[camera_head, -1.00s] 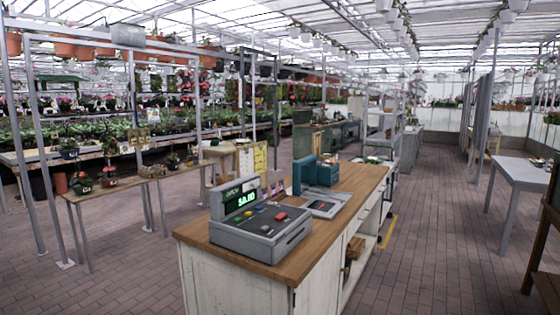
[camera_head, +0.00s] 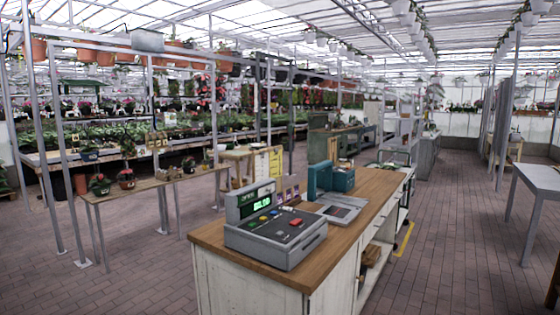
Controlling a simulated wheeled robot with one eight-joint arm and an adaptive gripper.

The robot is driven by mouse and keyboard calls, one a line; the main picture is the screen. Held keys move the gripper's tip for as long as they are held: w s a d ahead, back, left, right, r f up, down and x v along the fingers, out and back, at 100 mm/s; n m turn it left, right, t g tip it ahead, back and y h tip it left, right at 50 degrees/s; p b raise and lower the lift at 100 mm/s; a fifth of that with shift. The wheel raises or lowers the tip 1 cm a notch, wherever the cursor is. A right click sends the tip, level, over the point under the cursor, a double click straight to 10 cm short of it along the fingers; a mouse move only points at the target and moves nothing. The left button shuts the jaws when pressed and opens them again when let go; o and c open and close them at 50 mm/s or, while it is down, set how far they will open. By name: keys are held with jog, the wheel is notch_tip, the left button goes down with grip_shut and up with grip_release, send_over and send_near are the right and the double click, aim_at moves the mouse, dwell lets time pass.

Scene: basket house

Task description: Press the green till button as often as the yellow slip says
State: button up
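A grey till (camera_head: 276,245) stands on the near end of a wooden-topped counter (camera_head: 330,262). Its raised screen (camera_head: 262,207) shows a lit green figure, too small to read surely. Small coloured keys sit on its top, with a larger red key (camera_head: 296,222) at the right. I cannot pick out the green button with certainty among the small keys. Yellow sheets (camera_head: 268,163) hang on a cabinet behind the counter; their writing is not legible, and I cannot tell whether one is the slip. My gripper is not in view.
A teal machine (camera_head: 330,178) and a flat grey device (camera_head: 340,207) stand behind the till. A narrow plant bench (camera_head: 150,184) is at left and a grey table (camera_head: 540,178) at right. Brick floor (camera_head: 450,235) lies open to the counter's right and left.

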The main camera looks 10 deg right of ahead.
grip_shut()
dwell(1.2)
